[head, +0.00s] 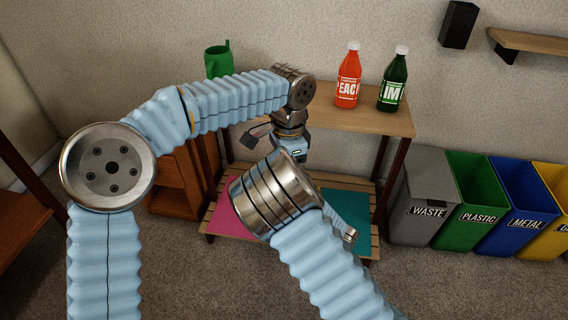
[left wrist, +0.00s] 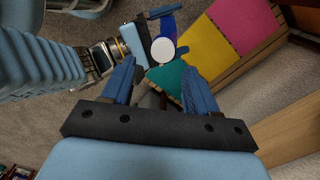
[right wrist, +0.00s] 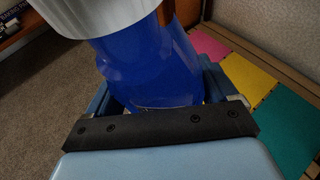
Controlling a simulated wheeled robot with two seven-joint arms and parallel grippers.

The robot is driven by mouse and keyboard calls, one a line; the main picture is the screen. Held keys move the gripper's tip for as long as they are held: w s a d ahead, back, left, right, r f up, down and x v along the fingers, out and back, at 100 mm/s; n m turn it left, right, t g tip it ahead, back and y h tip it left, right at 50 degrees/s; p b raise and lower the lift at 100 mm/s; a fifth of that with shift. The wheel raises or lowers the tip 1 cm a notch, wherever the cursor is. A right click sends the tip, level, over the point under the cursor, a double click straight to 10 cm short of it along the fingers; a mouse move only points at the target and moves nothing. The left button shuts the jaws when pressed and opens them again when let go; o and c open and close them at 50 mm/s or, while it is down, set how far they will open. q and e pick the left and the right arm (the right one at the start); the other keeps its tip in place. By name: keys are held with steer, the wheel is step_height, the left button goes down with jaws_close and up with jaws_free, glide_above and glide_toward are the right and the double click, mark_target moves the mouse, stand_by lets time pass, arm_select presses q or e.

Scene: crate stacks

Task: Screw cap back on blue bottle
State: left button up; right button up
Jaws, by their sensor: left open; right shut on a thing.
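The blue bottle (right wrist: 150,65) fills the middle of the right wrist view, held between the fingers of my right gripper (right wrist: 160,95). A white cap (right wrist: 90,12) sits at its mouth; I cannot tell whether it is screwed tight. In the left wrist view the white cap (left wrist: 162,50) shows as a round disc over the bottle. My left gripper (left wrist: 157,88) is open and empty, with the cap beyond its fingertips, apart from them. In the head view my arms hide the bottle, the cap and the right gripper.
A wooden table (head: 385,122) bears a red bottle (head: 348,78), a green bottle (head: 394,82) and a green mug (head: 217,62). Its lower slatted shelf has pink (head: 228,217) and teal (head: 340,203) mats. Several bins, including the grey waste bin (head: 420,175), stand at right.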

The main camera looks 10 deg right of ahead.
arm_select(q)
steer(key=n, duration=0.6)
steer(key=shift+r, duration=0.3)
steer(key=n, duration=0.3)
steer(key=shift+a+r, duration=0.1)
steer(key=n, duration=0.7)
steer(key=shift+w+a+r+n+h, duration=0.1)
steer(key=shift+r+n+h, duration=0.2)
steer(key=shift+f, duration=4)
